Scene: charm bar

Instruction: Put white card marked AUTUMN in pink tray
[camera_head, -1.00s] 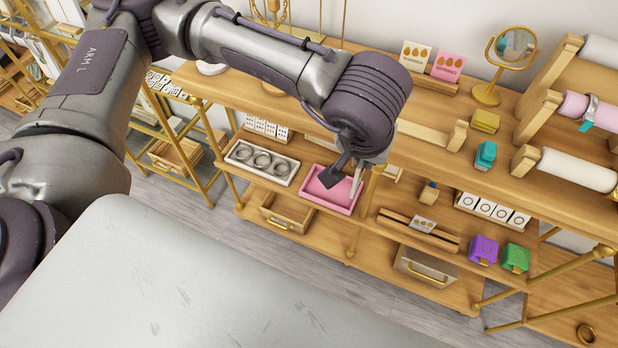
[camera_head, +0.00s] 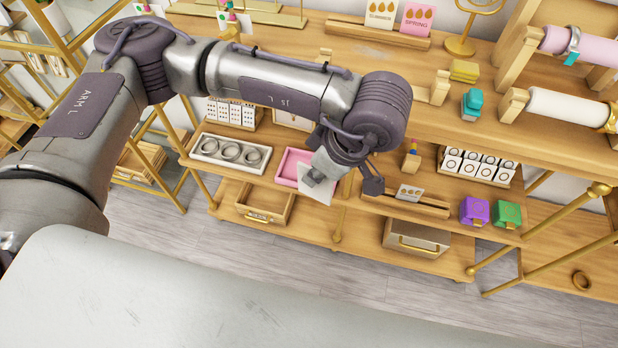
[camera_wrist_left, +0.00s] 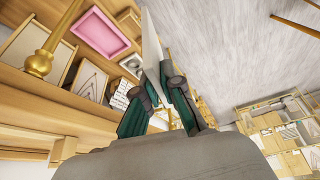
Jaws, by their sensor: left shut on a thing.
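My left gripper (camera_head: 314,176) is shut on a white card (camera_head: 318,191), which hangs from its fingers with a pale face toward the head camera. No lettering on it is legible. The pink tray (camera_head: 289,164) is on the lower shelf; the card and gripper cover its right part in the head view. In the left wrist view, the card (camera_wrist_left: 151,42) shows nearly edge-on between the fingers (camera_wrist_left: 160,90), and the empty pink tray (camera_wrist_left: 87,38) lies to its left, apart from it in the picture. My right gripper is out of view.
A white tray with rings (camera_head: 231,153) sits left of the pink tray. A wooden card rack (camera_head: 405,204) with a card stands to the right. The upper shelf (camera_head: 440,128) overhangs behind. A brass post (camera_head: 340,215) rises near the shelf's front. An open drawer (camera_head: 264,203) is below.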

